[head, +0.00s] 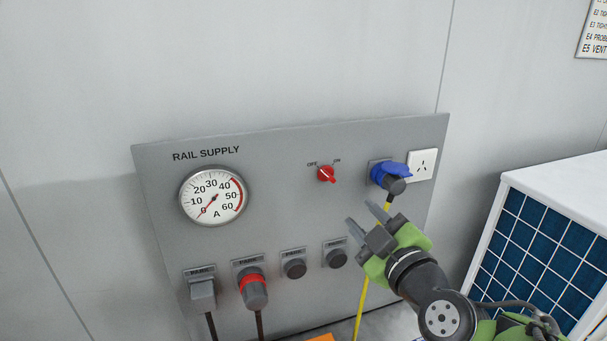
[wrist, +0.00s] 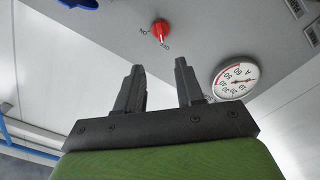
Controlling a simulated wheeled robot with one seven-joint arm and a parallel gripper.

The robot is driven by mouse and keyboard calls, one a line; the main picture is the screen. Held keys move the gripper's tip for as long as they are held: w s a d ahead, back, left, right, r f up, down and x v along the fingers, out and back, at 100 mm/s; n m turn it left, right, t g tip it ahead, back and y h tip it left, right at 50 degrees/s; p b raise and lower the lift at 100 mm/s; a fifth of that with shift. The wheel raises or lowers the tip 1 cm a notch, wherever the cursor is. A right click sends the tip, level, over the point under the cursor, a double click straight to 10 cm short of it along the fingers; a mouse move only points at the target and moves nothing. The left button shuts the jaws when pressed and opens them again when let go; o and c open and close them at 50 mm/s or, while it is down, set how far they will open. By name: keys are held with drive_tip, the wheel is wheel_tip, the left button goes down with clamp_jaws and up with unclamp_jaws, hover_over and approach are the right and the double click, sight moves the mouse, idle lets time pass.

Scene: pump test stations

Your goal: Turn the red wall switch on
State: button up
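The red rotary switch (head: 326,174) is on the grey RAIL SUPPLY panel, between an OFF label at its upper left and an ON label at its upper right. Its pale mark appears to point to OFF. The switch also shows at the top of the wrist view (wrist: 160,29), beyond the fingertips. My gripper (head: 365,219) is open and empty, below and right of the switch in the head view, and apart from it. Its two spread dark fingers (wrist: 158,68) show in the wrist view with nothing between them.
A blue plug (head: 388,172) with a yellow cable (head: 361,308) sits right of the switch, near a white socket (head: 422,164). A round gauge (head: 213,195) is at left, its needle near 0. Several connectors line the panel's lower part. A white box with a blue gridded front (head: 545,250) stands right.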

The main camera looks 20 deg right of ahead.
sight(328, 177)
drive_tip(key=w+p, duration=0.2)
drive_tip(key=w, duration=0.2)
drive_tip(key=w+p, duration=0.3)
drive_tip(key=w, duration=0.2)
drive_tip(key=w+p, duration=0.3)
drive_tip(key=w, duration=0.2)
drive_tip(key=shift+w+r, duration=0.2)
drive_tip(key=shift+r, duration=0.05)
drive_tip(key=shift+w+f, duration=0.2)
drive_tip(key=shift+w, duration=0.15)
drive_tip(key=shift+s, duration=0.15)
drive_tip(key=shift+c, duration=0.3)
clamp_jaws()
